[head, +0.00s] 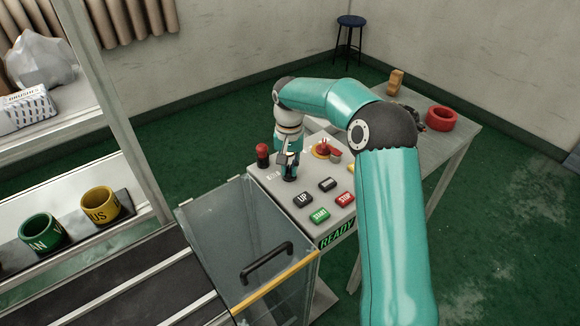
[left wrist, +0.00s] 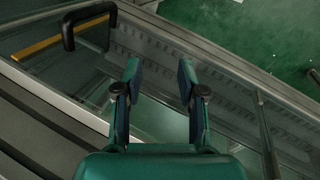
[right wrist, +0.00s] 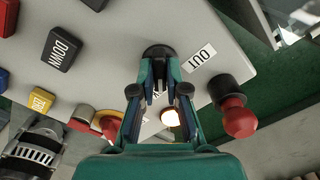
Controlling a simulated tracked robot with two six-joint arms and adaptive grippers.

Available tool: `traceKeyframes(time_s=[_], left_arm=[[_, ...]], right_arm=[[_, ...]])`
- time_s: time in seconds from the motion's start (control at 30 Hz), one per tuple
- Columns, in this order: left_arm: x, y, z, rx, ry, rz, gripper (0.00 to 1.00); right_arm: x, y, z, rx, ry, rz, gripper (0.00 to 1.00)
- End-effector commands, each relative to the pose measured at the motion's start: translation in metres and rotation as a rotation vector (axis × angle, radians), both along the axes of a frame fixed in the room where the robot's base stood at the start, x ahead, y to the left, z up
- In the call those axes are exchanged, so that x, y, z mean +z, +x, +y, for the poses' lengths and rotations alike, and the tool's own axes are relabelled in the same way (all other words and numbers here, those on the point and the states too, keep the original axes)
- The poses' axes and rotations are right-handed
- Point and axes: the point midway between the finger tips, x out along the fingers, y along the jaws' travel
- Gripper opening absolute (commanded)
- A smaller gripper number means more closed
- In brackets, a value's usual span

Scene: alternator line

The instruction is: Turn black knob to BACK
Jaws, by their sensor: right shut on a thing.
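The black knob (head: 289,177) stands on the grey control panel (head: 268,180), near its left side. My right gripper (head: 289,168) reaches down onto it from above. In the right wrist view the round black top of the knob (right wrist: 158,51) shows at the fingertips of my right gripper (right wrist: 160,82), which is shut on it. A label reading OUT (right wrist: 198,58) lies beside the knob. Another label is partly hidden behind the fingers, and I cannot read which way the knob points. My left gripper (left wrist: 160,78) is open and empty, above a clear panel.
A red-topped black lever (head: 262,155) stands close to the knob. The UP button (head: 302,199), START button (head: 319,215), STOP button (head: 345,198) and a red switch on yellow (head: 322,150) share the panel. A clear guard (head: 225,235) with a black handle (head: 266,263) stands in front.

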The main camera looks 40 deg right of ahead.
Motion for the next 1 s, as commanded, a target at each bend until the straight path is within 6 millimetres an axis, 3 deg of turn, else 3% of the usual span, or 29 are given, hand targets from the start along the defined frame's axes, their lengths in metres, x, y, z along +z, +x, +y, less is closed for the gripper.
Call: traceKeyframes(time_s=[0.5,0.53,0.67,1.0], left_arm=[[0.0,0.0,0.0,0.0,0.0,0.0,0.4],[0.0,0.0,0.0,0.0,0.0,0.0,0.4],[0.0,0.0,0.0,0.0,0.0,0.0,0.4],[0.0003,0.0001,0.0,0.0,0.0,0.0,0.4]], right_arm=[[0.0022,0.0016,-0.0009,-0.025,-0.003,-0.007,0.0],[0.0022,0.0017,-0.001,-0.025,-0.003,-0.007,0.17],[0.0017,0.0014,-0.0006,-0.023,-0.003,-0.006,0.38],[0.0021,0.0009,0.0,-0.021,-0.002,-0.003,0.39]])
